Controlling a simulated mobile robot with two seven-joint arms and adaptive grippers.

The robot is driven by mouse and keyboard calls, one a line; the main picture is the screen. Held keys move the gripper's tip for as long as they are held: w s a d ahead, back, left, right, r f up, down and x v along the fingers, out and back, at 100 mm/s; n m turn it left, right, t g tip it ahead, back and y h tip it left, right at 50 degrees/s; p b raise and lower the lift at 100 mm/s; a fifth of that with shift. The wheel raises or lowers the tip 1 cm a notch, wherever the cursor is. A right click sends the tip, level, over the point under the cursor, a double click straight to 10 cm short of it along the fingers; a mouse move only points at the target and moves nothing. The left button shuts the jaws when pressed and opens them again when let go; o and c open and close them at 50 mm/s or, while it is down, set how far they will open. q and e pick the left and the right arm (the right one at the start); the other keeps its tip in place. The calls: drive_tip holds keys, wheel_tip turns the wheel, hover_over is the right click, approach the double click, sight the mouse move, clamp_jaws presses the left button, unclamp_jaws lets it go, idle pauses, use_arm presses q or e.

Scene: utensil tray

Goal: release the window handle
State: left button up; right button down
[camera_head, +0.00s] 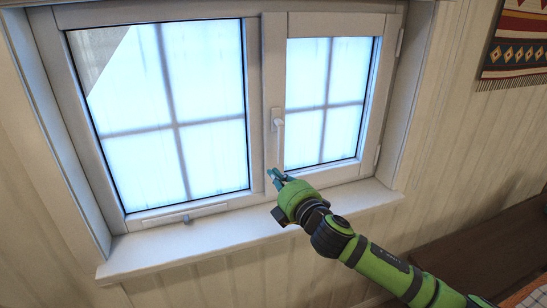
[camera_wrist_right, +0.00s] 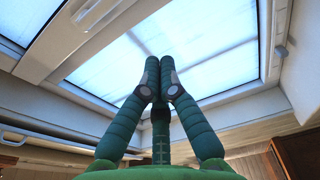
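The white window handle (camera_head: 278,128) is on the frame of the right window sash and hangs down from its mount in the head view. It also shows at the top left of the right wrist view (camera_wrist_right: 98,12). My right gripper (camera_head: 274,177) is just below the handle's lower end in the head view, in front of the lower window frame. In the right wrist view its green fingers (camera_wrist_right: 160,72) are drawn together at the tips, with nothing seen between them. The handle is apart from the fingers there. My left gripper is not in view.
The right sash (camera_head: 328,170) and left sash (camera_head: 80,125) look closed. A sill (camera_head: 225,236) juts out below them. A small latch (camera_head: 186,218) sits at the bottom of the left sash. A patterned hanging (camera_head: 517,42) is on the wall at right.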

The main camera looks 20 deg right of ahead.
drive_tip(key=w+a+p, duration=0.2)
drive_tip(key=w, duration=0.8)
drive_tip(key=d+p, duration=0.1)
drive_tip(key=d, duration=0.1)
drive_tip(key=s+d, duration=0.1)
drive_tip(key=d, duration=0.1)
drive_tip(key=shift+d+p, duration=0.15)
drive_tip(key=shift+p, duration=0.2)
